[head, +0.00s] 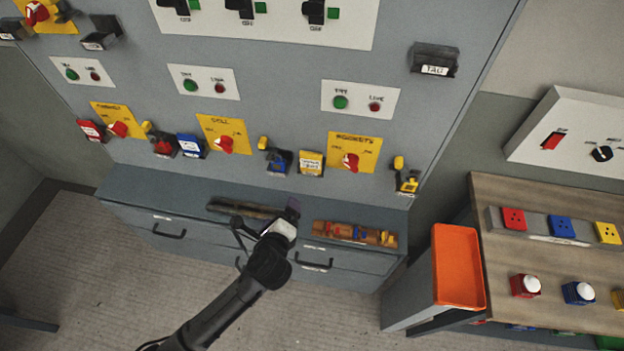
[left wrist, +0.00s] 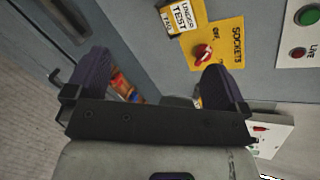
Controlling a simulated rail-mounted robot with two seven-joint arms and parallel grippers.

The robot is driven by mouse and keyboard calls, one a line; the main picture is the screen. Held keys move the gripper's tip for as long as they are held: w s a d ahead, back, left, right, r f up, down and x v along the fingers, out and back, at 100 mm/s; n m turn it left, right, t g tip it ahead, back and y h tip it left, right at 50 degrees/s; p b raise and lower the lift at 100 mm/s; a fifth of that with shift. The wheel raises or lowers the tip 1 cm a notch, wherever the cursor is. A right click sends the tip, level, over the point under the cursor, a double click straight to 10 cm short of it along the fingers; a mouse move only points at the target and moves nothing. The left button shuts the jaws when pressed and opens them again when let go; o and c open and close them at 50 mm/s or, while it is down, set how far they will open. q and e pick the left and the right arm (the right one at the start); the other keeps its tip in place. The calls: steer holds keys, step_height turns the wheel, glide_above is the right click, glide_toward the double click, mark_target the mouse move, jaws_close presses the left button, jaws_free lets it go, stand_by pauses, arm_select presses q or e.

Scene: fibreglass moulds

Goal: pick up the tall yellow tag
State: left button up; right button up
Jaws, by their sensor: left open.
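The yellow tag (head: 311,162) stands on the panel front above the drawer cabinet, left of the yellow SOCKETS plate. It has a white label, and the left wrist view shows it at the top, reading UNDER TEST TAG (left wrist: 182,16). My left gripper (head: 292,207) is over the cabinet top, below the tag and apart from it. Its two dark fingers (left wrist: 155,82) are spread wide in the left wrist view, with nothing held between them. My right gripper is in neither view.
A wooden tray (head: 318,228) with red, blue and yellow items lies right of my gripper; a dark tray (head: 240,207) lies left. Yellow plates with red switches (head: 352,161) and padlocks (head: 280,160) stick out from the panel. An orange tray (head: 458,266) is at right.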

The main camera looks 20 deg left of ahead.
arm_select(q)
steer(key=w+d+f+m+t+b, duration=0.1)
steer(key=w+f+m+t+b, duration=0.25)
steer(key=w+m+b, duration=0.4)
steer(key=m+t+h, duration=0.1)
steer(key=m, duration=0.3)
glide_toward(310, 160)
steer(key=w, duration=0.5)
steer(key=shift+w+a+r+b, duration=0.15)
steer(key=shift+a+r+b, duration=0.2)
steer(key=shift+a+r, duration=0.05)
steer(key=shift+w+a+f+b, duration=0.1)
steer(key=shift+w+f+b, duration=0.15)
steer(key=shift+w, duration=0.25)
steer(key=w+b, duration=0.1)
steer(key=w, duration=0.2)
steer(key=shift+w+a+f, duration=0.1)
steer(key=shift+w+a, duration=0.05)
steer(key=shift+a, duration=0.05)
steer(key=shift+w+a, duration=0.1)
steer(key=shift+w, duration=0.4)
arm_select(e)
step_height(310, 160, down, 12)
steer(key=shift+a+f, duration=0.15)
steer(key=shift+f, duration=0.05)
arm_select(q)
steer(key=c, duration=0.9)
